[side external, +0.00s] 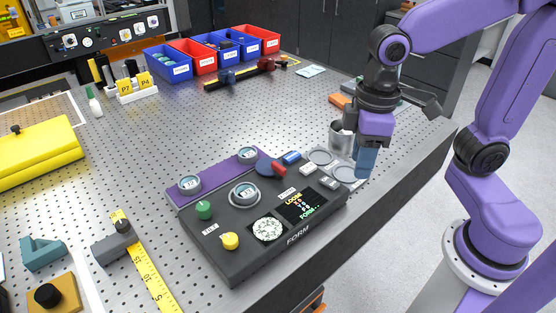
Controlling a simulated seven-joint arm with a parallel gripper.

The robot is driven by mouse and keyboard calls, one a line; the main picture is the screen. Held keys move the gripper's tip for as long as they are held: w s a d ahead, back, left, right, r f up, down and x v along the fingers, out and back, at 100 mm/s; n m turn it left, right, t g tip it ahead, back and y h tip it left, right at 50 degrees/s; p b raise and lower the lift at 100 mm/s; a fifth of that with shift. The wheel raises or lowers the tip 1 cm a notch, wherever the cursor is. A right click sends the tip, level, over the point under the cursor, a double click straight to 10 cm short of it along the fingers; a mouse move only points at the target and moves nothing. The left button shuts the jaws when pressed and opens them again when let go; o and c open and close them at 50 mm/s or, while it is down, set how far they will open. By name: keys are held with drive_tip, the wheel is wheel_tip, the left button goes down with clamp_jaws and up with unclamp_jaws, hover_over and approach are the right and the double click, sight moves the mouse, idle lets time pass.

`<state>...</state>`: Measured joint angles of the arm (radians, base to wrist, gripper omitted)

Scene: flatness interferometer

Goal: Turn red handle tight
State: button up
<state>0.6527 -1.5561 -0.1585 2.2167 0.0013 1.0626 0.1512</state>
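A dark instrument box labelled FORM (222,262) lies near the front edge of the perforated bench. A small red handle (278,170) sticks out beside a blue-grey round part (263,166) at the back middle of the box. The box's small screen (301,205) shows coloured text that seems to read LOOSE. My gripper (362,176) points down at the box's right end, by the round silver plates (321,156), to the right of the red handle and apart from it. Its fingers overlap in this view, so their opening is unclear.
A green knob (204,209) and a yellow knob (230,241) stand on the box. Round gauges (244,194) sit at its left and back. A metal cup (341,138) stands close behind my gripper. Blue and red bins (168,66) line the back. The bench middle is clear.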

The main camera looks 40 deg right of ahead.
drive_tip(key=w+a+r+m, duration=0.3)
drive_tip(key=w+r+m, duration=0.1)
drive_tip(key=w, duration=0.6)
drive_tip(key=m, duration=0.5)
approach(279, 165)
wheel_tip(279, 165, down, 9)
drive_tip(key=shift+w+a+r, duration=0.1)
drive_tip(key=shift+a+r, duration=0.05)
drive_tip(key=shift+r, duration=0.05)
clamp_jaws()
